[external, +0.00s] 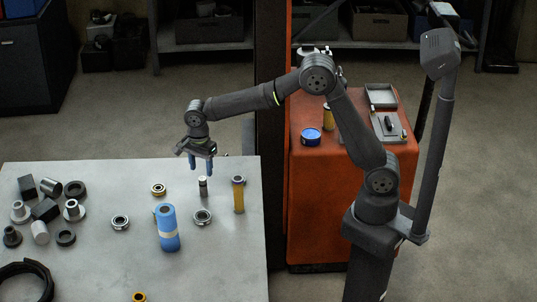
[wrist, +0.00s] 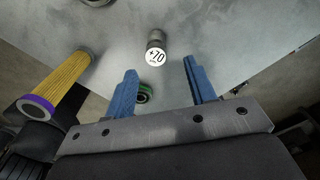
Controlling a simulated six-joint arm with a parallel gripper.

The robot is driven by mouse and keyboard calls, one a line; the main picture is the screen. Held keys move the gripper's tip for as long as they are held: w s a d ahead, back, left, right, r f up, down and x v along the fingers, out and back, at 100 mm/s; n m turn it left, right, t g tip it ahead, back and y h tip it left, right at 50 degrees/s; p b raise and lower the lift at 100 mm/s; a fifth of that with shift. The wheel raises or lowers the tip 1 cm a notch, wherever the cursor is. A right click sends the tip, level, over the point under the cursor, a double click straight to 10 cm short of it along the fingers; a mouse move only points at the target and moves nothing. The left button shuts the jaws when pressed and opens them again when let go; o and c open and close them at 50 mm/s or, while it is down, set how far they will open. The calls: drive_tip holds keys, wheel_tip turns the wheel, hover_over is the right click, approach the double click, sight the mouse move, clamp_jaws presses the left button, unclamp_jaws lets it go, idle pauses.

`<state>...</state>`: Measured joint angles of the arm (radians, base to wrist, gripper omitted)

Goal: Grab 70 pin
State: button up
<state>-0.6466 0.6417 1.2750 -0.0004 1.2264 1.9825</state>
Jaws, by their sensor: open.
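The 70 pin (wrist: 156,50) is a small grey cylinder with a white top face marked "+.70" in the wrist view. In the external view the pin (external: 203,188) stands upright on the grey table, between the blue roll and the yellow cylinder. My gripper (external: 208,164) is open and empty above the table, over and slightly behind the pin. In the wrist view the blue fingers of my gripper (wrist: 160,66) are spread apart, and the pin shows beyond the fingertips, between their lines. The fingers do not touch it.
A yellow cylinder (external: 239,196) stands right of the pin; it also shows in the wrist view (wrist: 58,107). Several dark and metal parts crowd the table's left. An orange cabinet (external: 315,205) stands right.

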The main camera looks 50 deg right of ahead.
sight(203, 187)
wheel_tip(203, 187, down, 3)
drive_tip(key=shift+f, duration=0.2)
drive_tip(key=shift+s+a+f, duration=0.1)
drive_tip(key=shift+s+f, duration=0.05)
drive_tip(key=shift+f, duration=1.2)
drive_tip(key=shift+s+a+f, duration=0.1)
drive_tip(key=shift+s+f, duration=0.05)
drive_tip(key=shift+f, duration=1.2)
drive_tip(key=shift+c, duration=0.4)
clamp_jaws()
